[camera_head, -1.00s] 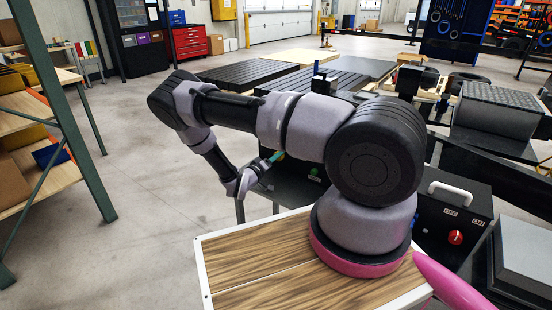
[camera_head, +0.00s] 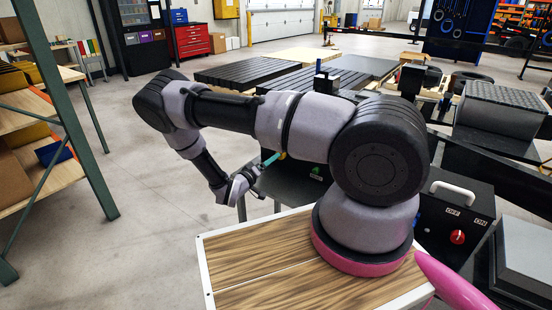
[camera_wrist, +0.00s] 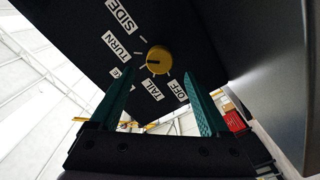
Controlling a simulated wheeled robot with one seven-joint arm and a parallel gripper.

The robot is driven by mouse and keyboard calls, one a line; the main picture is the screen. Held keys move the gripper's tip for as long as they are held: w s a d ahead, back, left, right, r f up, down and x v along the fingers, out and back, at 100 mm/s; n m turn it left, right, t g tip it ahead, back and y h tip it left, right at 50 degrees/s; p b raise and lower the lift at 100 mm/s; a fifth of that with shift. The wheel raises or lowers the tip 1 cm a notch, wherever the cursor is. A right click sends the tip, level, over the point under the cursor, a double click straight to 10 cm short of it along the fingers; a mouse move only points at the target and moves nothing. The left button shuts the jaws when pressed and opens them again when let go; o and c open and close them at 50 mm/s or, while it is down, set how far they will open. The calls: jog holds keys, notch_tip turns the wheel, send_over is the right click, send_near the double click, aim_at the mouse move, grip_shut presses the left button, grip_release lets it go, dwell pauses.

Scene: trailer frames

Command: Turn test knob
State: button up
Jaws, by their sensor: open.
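In the wrist view, a round yellow knob (camera_wrist: 158,60) with a dark pointer mark sits on a black panel (camera_wrist: 200,40). The pointer is toward the lower left in the picture. My gripper (camera_wrist: 159,78) is open, its two teal fingers apart and empty. The knob appears beyond the fingertips, roughly centred between them; no contact shows. In the head view, my gripper (camera_head: 272,160) is beside the dark equipment, and the yellow knob cannot be made out.
A black box (camera_head: 468,205) with a white handle, OFF and ON labels and a red knob (camera_head: 457,237) stands right of my arm. A dark slatted platform (camera_head: 240,74) lies behind. A green-framed shelf (camera_head: 75,130) stands at the left. The floor between is clear.

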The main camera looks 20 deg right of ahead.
jog(key=shift+v, duration=2.65)
jog(key=shift+r+g, duration=0.3)
jog(key=s+d+r+m+g+y, duration=0.25)
jog(key=s+r+g+y, duration=0.2)
jog(key=r, duration=0.85)
jog(key=s+d+r+m+g+y, duration=0.1)
jog(key=s+r+m+g+y, duration=0.4)
jog(key=r, duration=0.8)
jog(key=s+a+r+n+t+y, duration=0.2)
jog(key=s+r+t+y, duration=0.1)
jog(key=s+r, duration=0.5)
jog(key=s+a+r+n+t+y, duration=0.2)
jog(key=s+r+t+y, duration=0.2)
jog(key=s+r, duration=0.4)
notch_tip(320, 180, up, 7)
jog(key=shift+s+a+r, duration=0.2)
jog(key=shift+n+y, duration=0.25)
